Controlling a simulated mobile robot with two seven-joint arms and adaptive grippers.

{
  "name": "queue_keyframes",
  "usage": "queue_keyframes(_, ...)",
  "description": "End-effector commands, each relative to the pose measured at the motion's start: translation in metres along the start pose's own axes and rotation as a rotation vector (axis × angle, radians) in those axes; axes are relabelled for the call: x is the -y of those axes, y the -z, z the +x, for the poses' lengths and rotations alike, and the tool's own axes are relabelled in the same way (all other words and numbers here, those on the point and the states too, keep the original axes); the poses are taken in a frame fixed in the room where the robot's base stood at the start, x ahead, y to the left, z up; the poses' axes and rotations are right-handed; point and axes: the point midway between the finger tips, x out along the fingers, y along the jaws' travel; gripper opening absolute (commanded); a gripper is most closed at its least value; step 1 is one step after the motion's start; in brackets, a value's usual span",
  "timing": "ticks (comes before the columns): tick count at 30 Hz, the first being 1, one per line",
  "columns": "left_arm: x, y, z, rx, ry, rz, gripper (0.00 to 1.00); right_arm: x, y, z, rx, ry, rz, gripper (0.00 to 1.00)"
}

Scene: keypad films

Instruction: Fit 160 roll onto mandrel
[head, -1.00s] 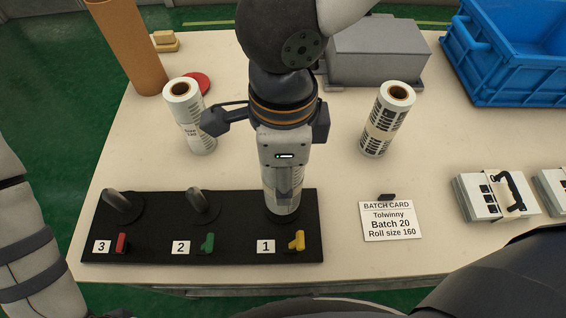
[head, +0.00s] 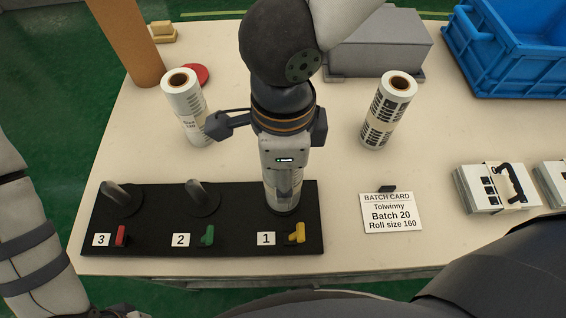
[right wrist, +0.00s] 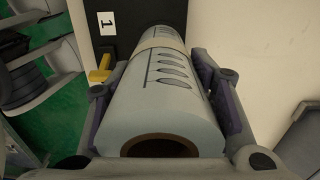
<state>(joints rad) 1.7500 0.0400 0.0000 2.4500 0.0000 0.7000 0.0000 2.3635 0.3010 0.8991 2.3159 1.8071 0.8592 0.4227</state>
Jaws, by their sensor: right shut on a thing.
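My right gripper (head: 284,190) is shut on a white film roll (head: 281,204) over station 1 of the black mandrel board (head: 232,190). The roll also shows in the right wrist view (right wrist: 165,95), between the two fingers, with its brown core end near the camera and dark oval prints on its side. In the head view the roll looks upright with its lower end at the board. Mandrel 1 is hidden, so I cannot tell how far the roll is over it. Mandrels 2 (head: 197,194) and 3 (head: 117,195) are bare. The batch card (head: 391,212) reads Roll size 160. My left gripper is out of view.
Two other rolls stand on the table, one left (head: 187,108) and one right (head: 389,110). Yellow (head: 297,232), green (head: 208,235) and red (head: 121,235) levers line the board front. A blue crate (head: 520,75), a grey box (head: 375,65) and a brown tube (head: 127,40) stand behind.

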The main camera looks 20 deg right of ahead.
Motion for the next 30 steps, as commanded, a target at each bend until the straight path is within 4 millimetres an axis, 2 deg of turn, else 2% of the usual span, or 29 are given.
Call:
queue_keyframes(3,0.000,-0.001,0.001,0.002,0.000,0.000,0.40,0.000,0.000,0.003,0.000,-0.001,-0.001,0.16)
queue_keyframes(4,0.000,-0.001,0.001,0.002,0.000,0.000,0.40,0.000,0.000,0.003,0.000,-0.001,-0.001,0.49)
queue_keyframes(7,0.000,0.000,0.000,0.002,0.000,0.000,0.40,0.000,0.000,0.003,0.001,0.000,-0.001,0.71)
queue_keyframes(15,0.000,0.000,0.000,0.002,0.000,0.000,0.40,0.000,0.000,0.003,0.001,0.000,0.000,0.71)
queue_keyframes(18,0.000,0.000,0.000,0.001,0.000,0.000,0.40,0.001,-0.001,-0.004,0.003,0.001,0.002,0.71)
queue_keyframes(20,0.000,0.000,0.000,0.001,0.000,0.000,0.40,0.001,-0.001,-0.015,0.005,0.003,0.002,0.71)
queue_keyframes(27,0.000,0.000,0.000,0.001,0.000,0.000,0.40,0.001,-0.001,-0.080,0.006,0.004,0.002,0.71)
queue_keyframes(30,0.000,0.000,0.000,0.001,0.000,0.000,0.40,0.001,-0.001,-0.100,0.005,0.002,0.002,0.71)
